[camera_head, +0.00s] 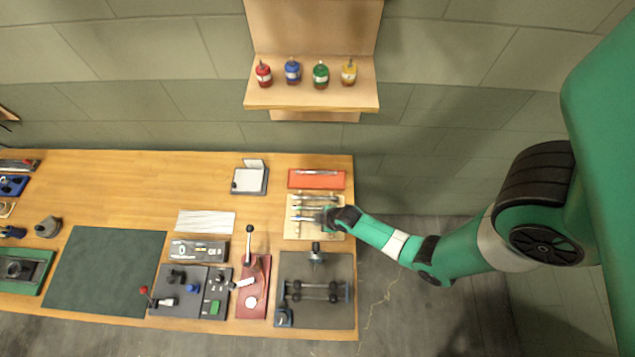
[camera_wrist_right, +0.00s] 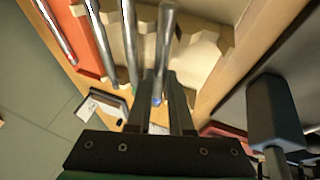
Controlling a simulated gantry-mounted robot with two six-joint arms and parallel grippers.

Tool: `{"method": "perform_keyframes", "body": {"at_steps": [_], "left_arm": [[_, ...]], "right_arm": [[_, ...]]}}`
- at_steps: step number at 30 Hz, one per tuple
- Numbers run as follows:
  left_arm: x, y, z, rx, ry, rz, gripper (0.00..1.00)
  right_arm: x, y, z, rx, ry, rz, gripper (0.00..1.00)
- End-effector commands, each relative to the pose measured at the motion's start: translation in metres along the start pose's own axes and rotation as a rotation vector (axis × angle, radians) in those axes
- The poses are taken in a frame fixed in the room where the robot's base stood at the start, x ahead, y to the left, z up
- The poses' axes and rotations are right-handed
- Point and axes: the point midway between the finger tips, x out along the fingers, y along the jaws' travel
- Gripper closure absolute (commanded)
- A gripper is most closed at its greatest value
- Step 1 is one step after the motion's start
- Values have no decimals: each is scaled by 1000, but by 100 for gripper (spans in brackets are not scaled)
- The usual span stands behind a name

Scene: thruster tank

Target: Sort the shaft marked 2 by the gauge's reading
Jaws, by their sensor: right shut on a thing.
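Several metal shafts lie side by side across the pale wooden rack (camera_head: 290,232), near the table's right end. My right gripper (camera_head: 326,217) is over the rack's right side. In the right wrist view its dark fingers (camera_wrist_right: 158,80) are shut on a grey shaft (camera_wrist_right: 165,32), which is still at the rack beside other shafts (camera_wrist_right: 99,42). I cannot read a number on any shaft. A gauge (camera_head: 316,254) stands on the dark mat (camera_head: 343,318) in front of the rack, above a stand with rollers (camera_head: 318,291). Its reading cannot be made out. My left gripper is not in view.
An orange-red tray (camera_head: 316,182) with a shaft in it lies behind the rack. A lever tool on a red base (camera_head: 254,290) stands left of the mat. A shelf (camera_head: 310,97) with several small bottles hangs on the wall. The table's middle is partly clear.

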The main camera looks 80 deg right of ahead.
Motion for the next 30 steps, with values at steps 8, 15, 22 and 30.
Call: {"method": "perform_keyframes", "body": {"at_steps": [8, 15, 22, 30], "left_arm": [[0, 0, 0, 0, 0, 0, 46], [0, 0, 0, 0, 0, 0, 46], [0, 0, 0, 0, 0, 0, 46], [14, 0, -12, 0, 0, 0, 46]], "right_arm": [[0, 0, -1, 0, 2, 1, 79], [0, 0, 0, 0, 1, 1, 46], [0, 0, 0, 0, 0, 0, 46], [-42, 1, -1, 0, 2, 2, 46]]}}
